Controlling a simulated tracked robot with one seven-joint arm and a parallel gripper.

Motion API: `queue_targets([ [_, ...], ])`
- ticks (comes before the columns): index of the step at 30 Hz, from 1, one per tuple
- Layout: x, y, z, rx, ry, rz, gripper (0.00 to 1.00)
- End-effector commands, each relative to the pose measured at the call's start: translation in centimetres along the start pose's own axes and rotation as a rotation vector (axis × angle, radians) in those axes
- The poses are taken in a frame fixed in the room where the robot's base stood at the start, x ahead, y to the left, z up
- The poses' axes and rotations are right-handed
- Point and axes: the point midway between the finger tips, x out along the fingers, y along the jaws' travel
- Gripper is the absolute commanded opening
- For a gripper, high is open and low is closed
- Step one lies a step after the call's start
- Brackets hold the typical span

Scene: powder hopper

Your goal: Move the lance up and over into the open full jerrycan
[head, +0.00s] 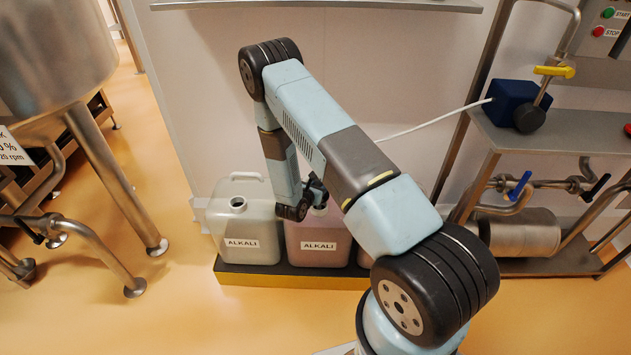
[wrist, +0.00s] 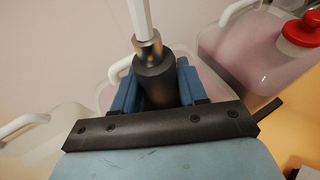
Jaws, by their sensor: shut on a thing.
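My gripper (head: 317,190) is shut on the lance (wrist: 155,80), a dark cylinder with a metal collar and a white tube rising from it. The gripper's blue fingers lie on both sides of it in the wrist view. In the head view my gripper is over the middle jerrycan (head: 300,240), which is pinkish and labelled ALKALI. The lance's lower end is hidden, so I cannot tell whether it is inside that can. The left jerrycan (head: 243,222) is pale, labelled ALKALI, with an open neck. I cannot tell its fill level.
A pink jerrycan with a red cap (wrist: 302,30) stands at the right in the wrist view. The cans stand on a dark, yellow-edged base (head: 290,280). A white hose (head: 435,124) runs to a blue box (head: 510,103) on the steel shelf. A steel tank (head: 55,50) is at left.

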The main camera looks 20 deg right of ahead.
Motion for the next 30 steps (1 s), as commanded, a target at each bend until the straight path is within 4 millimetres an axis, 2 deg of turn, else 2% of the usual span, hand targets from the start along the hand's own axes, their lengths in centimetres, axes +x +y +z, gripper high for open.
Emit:
queue_targets([
  [12,1.2,0.0,-3.3,-0.001,-0.002,0.0,0.0],
  [26,1.4,0.0,-3.9,0.0,-0.002,0.0,0.0],
  [27,1.4,0.0,-3.9,0.0,-0.002,0.0,0.43],
  [30,1.4,0.0,-3.9,0.0,-0.002,0.0,0.52],
])
